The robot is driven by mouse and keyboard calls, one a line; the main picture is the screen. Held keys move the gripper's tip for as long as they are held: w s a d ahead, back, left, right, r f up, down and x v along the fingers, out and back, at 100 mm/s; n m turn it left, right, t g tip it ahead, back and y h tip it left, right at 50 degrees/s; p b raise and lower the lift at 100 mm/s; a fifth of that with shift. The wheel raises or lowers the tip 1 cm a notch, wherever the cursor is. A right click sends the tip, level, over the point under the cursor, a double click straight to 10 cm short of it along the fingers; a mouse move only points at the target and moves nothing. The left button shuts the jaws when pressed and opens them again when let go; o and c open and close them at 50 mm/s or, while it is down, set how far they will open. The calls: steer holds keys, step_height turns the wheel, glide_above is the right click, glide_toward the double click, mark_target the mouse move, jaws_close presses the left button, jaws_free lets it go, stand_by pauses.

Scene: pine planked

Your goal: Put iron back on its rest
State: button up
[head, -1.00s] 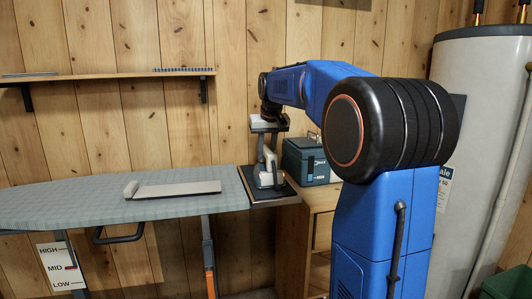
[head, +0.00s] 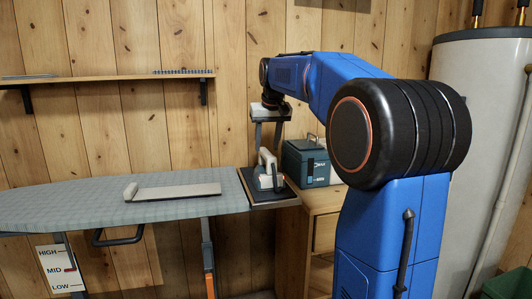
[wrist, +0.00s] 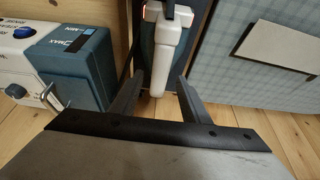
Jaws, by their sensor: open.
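The white iron (head: 268,170) sits on the dark rest (head: 262,198) at the right end of the ironing board (head: 80,202). In the wrist view the iron (wrist: 160,50) shows from above, its white handle pointing toward me. My gripper (head: 267,145) is above the iron, fingers pointing down and apart. In the wrist view my gripper (wrist: 160,85) is open, with the end of the iron seen between its fingers. The gripper holds nothing. The iron's sole is hidden.
A teal box (head: 305,162) stands on the wooden cabinet (head: 320,200) right of the rest. A pale flat piece (head: 175,191) lies on the board. A shelf (head: 100,79) runs along the wall behind. A white tank (head: 465,130) stands at the right.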

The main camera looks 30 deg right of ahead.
steer(key=v, duration=0.7)
steer(key=shift+s+a+f, duration=0.1)
steer(key=shift+s+a, duration=0.15)
steer(key=shift+s, duration=0.05)
steer(key=s+a+f+n, duration=0.1)
steer(key=s+a+f, duration=0.4)
steer(key=s+f, duration=0.5)
steer(key=s+a+f+n, duration=0.1)
steer(key=s+a+f, duration=0.5)
steer(key=s+f, duration=0.5)
steer(key=s+a+f+n+y, duration=0.1)
steer(key=s+a+f, duration=0.5)
steer(key=s+f, duration=0.4)
steer(key=s, duration=0.4)
steer(key=shift+f+t, duration=0.3)
steer(key=shift+f, duration=0.05)
